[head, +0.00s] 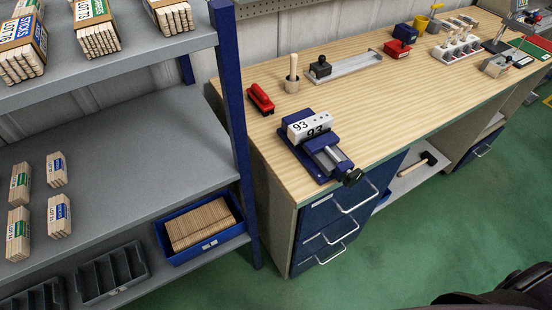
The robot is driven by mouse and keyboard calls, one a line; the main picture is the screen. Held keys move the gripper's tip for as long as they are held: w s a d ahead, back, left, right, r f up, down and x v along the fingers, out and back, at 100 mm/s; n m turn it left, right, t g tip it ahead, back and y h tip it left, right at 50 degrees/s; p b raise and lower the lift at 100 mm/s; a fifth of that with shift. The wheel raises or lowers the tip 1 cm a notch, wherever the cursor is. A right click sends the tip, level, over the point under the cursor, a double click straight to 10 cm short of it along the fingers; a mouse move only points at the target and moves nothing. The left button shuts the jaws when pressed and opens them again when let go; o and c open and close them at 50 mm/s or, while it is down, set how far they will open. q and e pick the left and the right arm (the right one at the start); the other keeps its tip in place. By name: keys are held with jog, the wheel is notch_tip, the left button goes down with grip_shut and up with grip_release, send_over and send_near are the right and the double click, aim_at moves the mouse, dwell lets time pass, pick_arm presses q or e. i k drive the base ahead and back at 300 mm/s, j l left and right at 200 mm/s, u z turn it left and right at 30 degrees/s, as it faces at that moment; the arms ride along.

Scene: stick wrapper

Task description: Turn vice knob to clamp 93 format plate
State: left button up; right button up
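The blue vice (324,154) stands near the front left corner of the wooden workbench. The white plate marked 93 (309,125) sits in it, between the jaws at its back end. I cannot tell from here whether the jaws touch the plate. The black vice knob (353,176) is at the vice's front end, sticking out over the bench edge. Neither of my grippers is in view.
The workbench (400,97) has clear wood to the right of the vice. A red-handled tool (261,99) and a wooden-handled holder (292,80) stand behind it. A grey shelf (130,160) with stick bundles is at left. Drawers with handles (345,210) lie below the vice.

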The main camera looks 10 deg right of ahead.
aim_at(353, 178)
jog(key=l+u, duration=0.4)
jog(key=i+l+u, duration=0.1)
jog(key=l+u, duration=0.6)
jog(key=u, duration=0.15)
jog(key=k+l+u, duration=0.15)
jog(key=l+u, duration=0.25)
jog(key=k+l+u, duration=0.15)
jog(key=l+u, duration=0.15)
jog(key=u, duration=0.15)
